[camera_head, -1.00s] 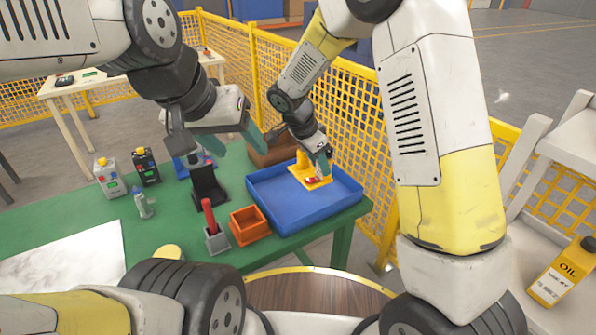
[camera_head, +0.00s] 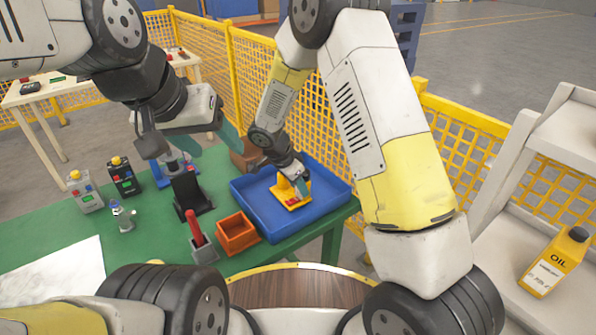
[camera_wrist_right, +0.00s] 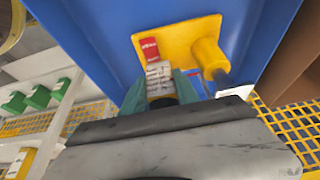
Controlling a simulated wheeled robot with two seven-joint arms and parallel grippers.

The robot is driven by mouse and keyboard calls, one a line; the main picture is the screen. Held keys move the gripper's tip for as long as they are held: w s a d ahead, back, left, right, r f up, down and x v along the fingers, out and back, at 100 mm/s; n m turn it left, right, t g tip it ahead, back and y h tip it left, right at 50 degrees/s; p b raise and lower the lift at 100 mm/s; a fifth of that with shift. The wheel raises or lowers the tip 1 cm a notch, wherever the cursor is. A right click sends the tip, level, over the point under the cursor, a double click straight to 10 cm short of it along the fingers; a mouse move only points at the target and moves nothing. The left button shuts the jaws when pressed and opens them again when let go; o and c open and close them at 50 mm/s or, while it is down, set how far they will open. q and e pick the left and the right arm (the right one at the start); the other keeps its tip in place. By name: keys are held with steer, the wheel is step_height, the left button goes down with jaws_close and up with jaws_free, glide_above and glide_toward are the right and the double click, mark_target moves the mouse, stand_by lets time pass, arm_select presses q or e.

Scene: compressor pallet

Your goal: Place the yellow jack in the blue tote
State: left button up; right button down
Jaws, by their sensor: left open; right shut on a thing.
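The yellow jack (camera_head: 281,193) is inside the blue tote (camera_head: 262,218), near its middle, on or close to the floor of the tote. My right gripper (camera_head: 300,184) reaches down into the tote and is shut on the jack. In the right wrist view, the jack's yellow base plate (camera_wrist_right: 178,40) lies against the blue tote surface (camera_wrist_right: 90,40), with its white-and-red part between my right fingers (camera_wrist_right: 160,88). Whether the base fully touches the tote floor is hard to tell. My left gripper (camera_head: 228,138) is open and empty above the table, left of the tote.
The green table (camera_head: 150,215) also holds an orange bin (camera_head: 237,233), a red-handled tool in a grey holder (camera_head: 198,238), a black stand (camera_head: 188,192) and two boxes with yellow knobs (camera_head: 84,193). A yellow mesh fence (camera_head: 330,120) stands behind. An oil bottle (camera_head: 556,262) is on the right shelf.

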steer(key=shift+f, duration=0.2)
steer(key=c, duration=0.9)
jaws_free()
steer(key=v, duration=1.2)
steer(key=s+d+r+n+y, duration=0.2)
steer(key=s+d+r, duration=0.2)
steer(key=d+r, duration=0.25)
steer(key=s+d+r+n+y, duration=0.1)
steer(key=s+d+r+n, duration=0.3)
steer(key=r, duration=0.3)
steer(key=shift+s+d+r+n+t+y, duration=0.55)
steer(key=shift+s+d+r+n, duration=0.55)
steer(key=shift+s, duration=1.1)
steer(key=shift+s+d+r+n+t+y, duration=0.45)
steer(key=shift+s+d+r+n+t, duration=0.3)
steer(key=shift+s+d, duration=1.05)
steer(key=shift+s+d+r+n+t+y, duration=0.45)
steer(key=shift+s+d+r+n, duration=0.5)
steer(key=shift+s, duration=1.65)
steer(key=shift+a+r, duration=0.1)
